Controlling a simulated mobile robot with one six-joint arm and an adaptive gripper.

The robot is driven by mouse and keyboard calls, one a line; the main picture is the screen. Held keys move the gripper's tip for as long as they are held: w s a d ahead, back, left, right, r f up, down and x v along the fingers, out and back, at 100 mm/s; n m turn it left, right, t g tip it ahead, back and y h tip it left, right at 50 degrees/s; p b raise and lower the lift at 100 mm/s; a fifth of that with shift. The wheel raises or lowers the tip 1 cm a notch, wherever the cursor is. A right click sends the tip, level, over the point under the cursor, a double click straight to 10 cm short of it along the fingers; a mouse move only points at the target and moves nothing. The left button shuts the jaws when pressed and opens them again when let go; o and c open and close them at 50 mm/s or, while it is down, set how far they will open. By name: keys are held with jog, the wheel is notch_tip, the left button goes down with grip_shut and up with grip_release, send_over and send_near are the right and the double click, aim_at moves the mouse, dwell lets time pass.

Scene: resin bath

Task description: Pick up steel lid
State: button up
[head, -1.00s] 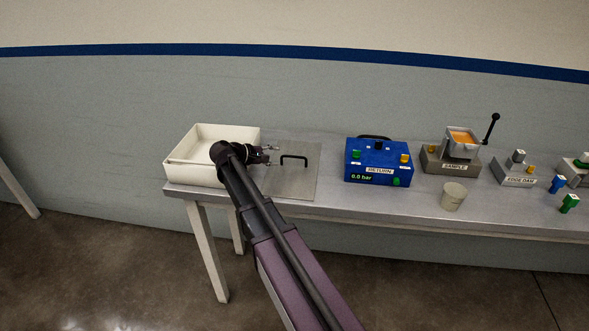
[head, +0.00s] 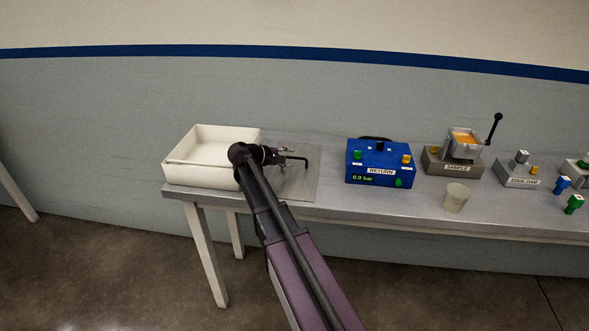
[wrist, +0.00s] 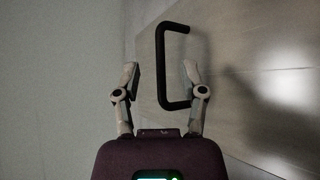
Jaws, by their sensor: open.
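The steel lid (head: 304,184) is a flat grey plate lying on the bench, right of the white bath. Its black bar handle (head: 298,159) stands up from it. In the wrist view the handle (wrist: 160,62) lies ahead of my gripper (wrist: 166,76), its near end reaching between the two fingers, closer to the right one. The lid surface (wrist: 235,50) fills the right of that view. In the head view my gripper (head: 284,158) is open and empty at the left end of the handle. I cannot tell whether a finger touches it.
The white bath (head: 200,177) stands at the bench's left end, close to my wrist. A blue RETURN box (head: 380,173), a pale cup (head: 456,197), the SAMPLE unit (head: 455,167) and an EDGE DAM block (head: 520,180) stand to the right. Bare bench (head: 333,190) lies between lid and blue box.

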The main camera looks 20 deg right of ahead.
aim_at(296, 158)
jog(key=b+x, duration=0.1)
jog(key=x, duration=0.2)
jog(key=shift+w+f, duration=0.1)
jog(key=shift+f, duration=0.1)
jog(key=shift+d+f, duration=0.15)
jog(key=shift+d, duration=0.4)
jog(key=shift+c, duration=0.2)
grip_shut()
